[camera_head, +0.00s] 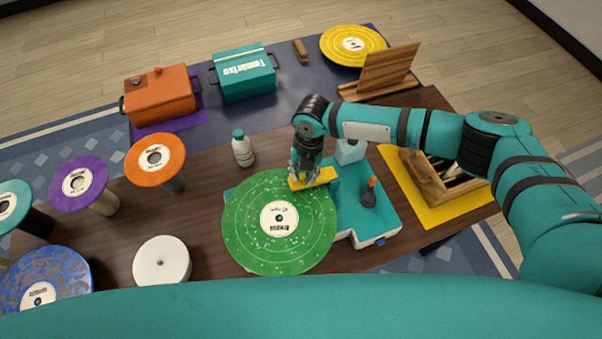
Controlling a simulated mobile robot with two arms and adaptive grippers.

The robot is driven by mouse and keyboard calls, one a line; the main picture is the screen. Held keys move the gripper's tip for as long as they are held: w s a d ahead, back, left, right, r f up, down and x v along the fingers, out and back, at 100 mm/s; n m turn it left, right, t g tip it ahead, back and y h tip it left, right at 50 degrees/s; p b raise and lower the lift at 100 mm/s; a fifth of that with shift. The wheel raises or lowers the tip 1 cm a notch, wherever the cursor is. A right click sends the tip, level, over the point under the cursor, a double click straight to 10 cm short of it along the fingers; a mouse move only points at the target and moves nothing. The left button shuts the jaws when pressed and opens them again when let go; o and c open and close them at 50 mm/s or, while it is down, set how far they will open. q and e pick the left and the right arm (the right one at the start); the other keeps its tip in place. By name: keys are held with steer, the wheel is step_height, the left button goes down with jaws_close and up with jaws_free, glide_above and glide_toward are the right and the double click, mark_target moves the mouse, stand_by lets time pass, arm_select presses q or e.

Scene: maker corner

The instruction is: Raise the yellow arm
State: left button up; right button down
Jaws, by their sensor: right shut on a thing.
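The yellow arm (322,178) is a short yellow bar at the right edge of a green speckled disc (255,241) with a white label. The disc lies over a teal and white player (382,225). My right gripper (303,175) points down at the yellow arm and is shut on it near its left end. The fingers hide part of that end. I cannot tell whether the arm touches the disc or is clear of it. My left gripper is not in view.
An orange-tipped knob (369,195) stands on the player's right side. A white bottle (242,150) stands behind the disc. Orange (172,169) and purple (94,172) discs stand raised at left, near a white round piece (146,270). A wooden crate (425,180) sits right.

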steer(key=shift+w+d+r+y+b, duration=0.2)
steer(key=shift+d+r+y+b, duration=0.15)
steer(key=shift+d+y+b, duration=0.25)
steer(key=d+r+y+b, duration=0.1)
steer(key=b, duration=0.1)
steer(key=d+r+g+y+b, duration=0.1)
steer(key=y+b, duration=0.1)
steer(key=shift+w+g+y+b, duration=0.3)
steer(key=shift+w+b, duration=0.05)
steer(key=shift+b, duration=0.05)
steer(key=shift+d+r+y+b, duration=0.25)
steer(key=shift+r+y+b, duration=0.15)
steer(key=shift+b, duration=0.15)
